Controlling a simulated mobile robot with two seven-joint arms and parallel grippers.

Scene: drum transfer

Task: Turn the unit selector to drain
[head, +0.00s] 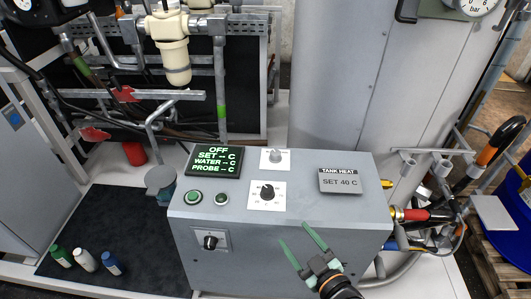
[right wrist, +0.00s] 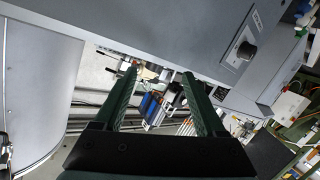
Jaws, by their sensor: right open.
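A grey control box stands in the middle of the head view. A black rotary knob (head: 210,241) sits on a pale plate on its front face; it also shows at the upper right of the right wrist view (right wrist: 246,50). A black dial knob (head: 267,192) and a grey knob (head: 275,156) sit on white plates on the top. Labels are too small to read, so I cannot tell which is the unit selector. My right gripper (head: 296,236) is open and empty near the box's front edge, right of the front knob and apart from it. My left gripper is not seen.
The box top has a lit display (head: 213,161), a green button (head: 194,196), another button (head: 222,199) and a "TANK HEAT SET 40 C" sign (head: 341,181). Several bottles (head: 85,260) stand on the dark mat at left. Pipes and hose fittings (head: 425,215) crowd the right side.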

